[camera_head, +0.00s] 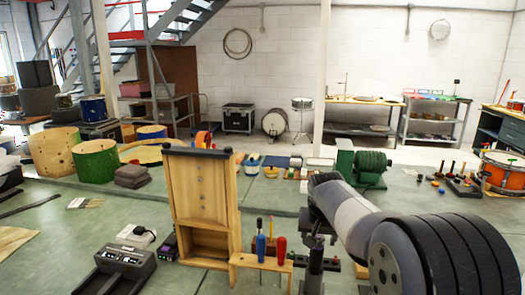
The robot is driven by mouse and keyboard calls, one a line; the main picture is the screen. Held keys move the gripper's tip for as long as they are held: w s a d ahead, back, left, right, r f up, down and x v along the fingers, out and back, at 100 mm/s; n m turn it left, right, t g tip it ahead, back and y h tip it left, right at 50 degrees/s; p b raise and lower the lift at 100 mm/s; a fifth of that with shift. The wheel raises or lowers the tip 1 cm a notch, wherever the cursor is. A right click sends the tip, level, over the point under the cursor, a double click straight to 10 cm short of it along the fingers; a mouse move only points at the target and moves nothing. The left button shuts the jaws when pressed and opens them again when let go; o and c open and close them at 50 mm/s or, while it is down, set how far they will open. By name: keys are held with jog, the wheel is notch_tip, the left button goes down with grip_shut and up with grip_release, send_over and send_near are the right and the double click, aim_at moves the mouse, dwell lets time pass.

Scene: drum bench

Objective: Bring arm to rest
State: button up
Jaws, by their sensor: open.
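My arm (355,220) reaches in from the lower right, its grey and white links bent over the bench. My gripper (313,272) hangs at its far end as a dark narrow shape pointing down. It is open, and I see nothing held in it. The fingertips are small and dark, so the gap between them is hard to make out. It is to the right of a wooden tool holder (262,264) with red and blue handled screwdrivers. I cannot tell how far above the bench the gripper is.
A tall wooden stand (200,200) rises left of the gripper. A grey device (120,262) lies at the lower left. A green machine (362,166) stands behind the arm. Drum shells (95,160) are at the left, an orange drum (502,172) at the right.

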jog(key=v, duration=0.7)
jog(key=x, duration=1.1)
notch_tip(320, 180, up, 11)
jog(key=p, duration=0.8)
jog(key=shift+f, duration=0.1)
jog(key=shift+f, duration=0.1)
